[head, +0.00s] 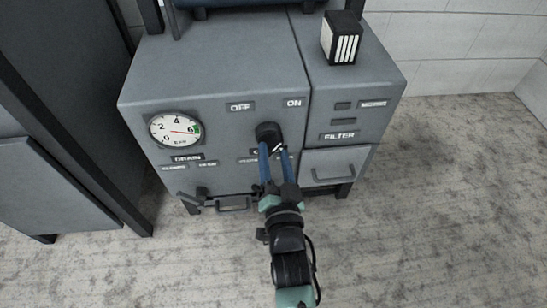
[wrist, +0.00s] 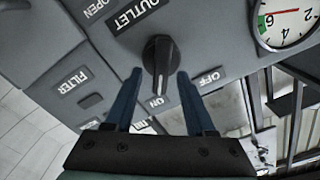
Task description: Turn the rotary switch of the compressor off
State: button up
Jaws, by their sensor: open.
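The grey compressor cabinet (head: 215,75) stands ahead of me. Its black rotary switch (head: 267,131) is on the front face, below and between the OFF label (head: 240,107) and the ON label (head: 293,103). In the wrist view the switch (wrist: 158,60) is a round knob with a raised grip, and its white mark points close to the ON label (wrist: 155,101). My gripper (head: 273,148) is open, its blue fingers directed at the switch. In the wrist view the fingertips (wrist: 160,75) lie on either side of the knob, with visible gaps. The fingers partly hide the labels below the switch in the head view.
A pressure gauge (head: 175,129) is left of the switch, above the DRAIN label (head: 187,157) and a small drain knob (head: 202,191). The FILTER drawer (head: 336,166) is at right. A striped black box (head: 342,38) sits on top. Dark posts stand at left; the floor at right is clear.

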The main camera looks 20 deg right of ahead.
jog(key=shift+w+d, duration=0.1)
jog(key=shift+w, duration=0.55)
grip_shut()
